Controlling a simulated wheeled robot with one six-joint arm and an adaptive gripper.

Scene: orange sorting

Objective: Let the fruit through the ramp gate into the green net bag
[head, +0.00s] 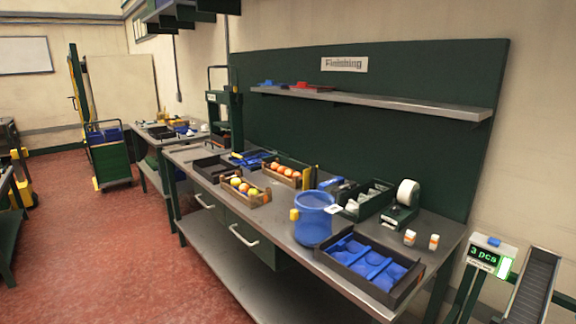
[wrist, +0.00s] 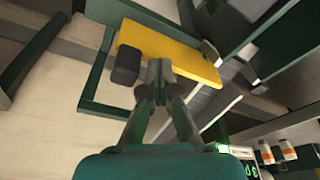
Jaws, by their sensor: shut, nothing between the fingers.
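In the wrist view my gripper (wrist: 158,72) is shut and empty, its fingertips in front of a yellow plate (wrist: 185,58) that may be the ramp gate. A dark block (wrist: 127,66) sits at the plate's left end, just left of the fingertips. I cannot tell whether the fingers touch either. A ramp (head: 534,285) with a dark grey bed stands at the far right of the head view, cut off by the frame. My gripper is not visible there. I cannot make out a green net bag or fruit on the ramp.
A display (head: 490,256) beside the ramp reads "3 pcs". The bench holds a blue bucket (head: 313,218), a dark tray with blue inserts (head: 333,277), and fruit crates (head: 243,199). Small orange-and-white bottles (head: 410,238) stand near its right end. A green frame (wrist: 95,107) borders the yellow plate.

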